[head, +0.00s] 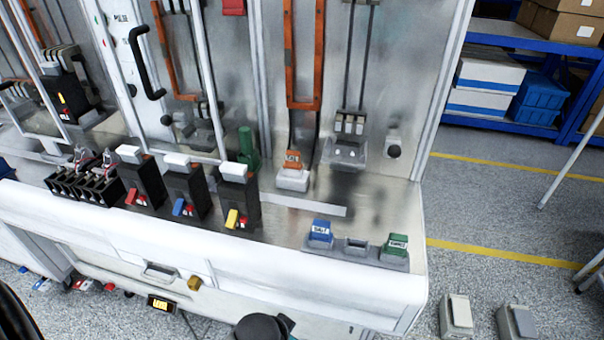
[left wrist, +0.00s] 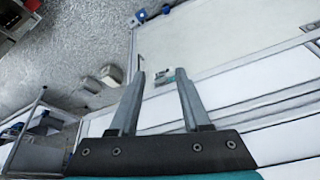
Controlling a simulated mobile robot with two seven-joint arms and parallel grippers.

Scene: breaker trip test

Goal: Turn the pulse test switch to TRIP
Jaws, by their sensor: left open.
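On the cabinet's metal ledge stand three black breaker units with a red lever (head: 131,196), a blue lever (head: 179,206) and a yellow lever (head: 232,218). A blue labelled block (head: 320,233) and a green labelled block (head: 397,244) sit in a grey holder at the ledge's right. An orange labelled piece (head: 292,160) sits on a white base behind. My right gripper is not in view.
A handheld yellow-screened device (head: 160,304) is below the ledge's white front. Two grey boxes (head: 457,316) (head: 516,323) stand on the floor at right. A blue shelf (head: 507,118) with boxes stands behind. The ledge between the yellow lever and the blue block is mostly clear.

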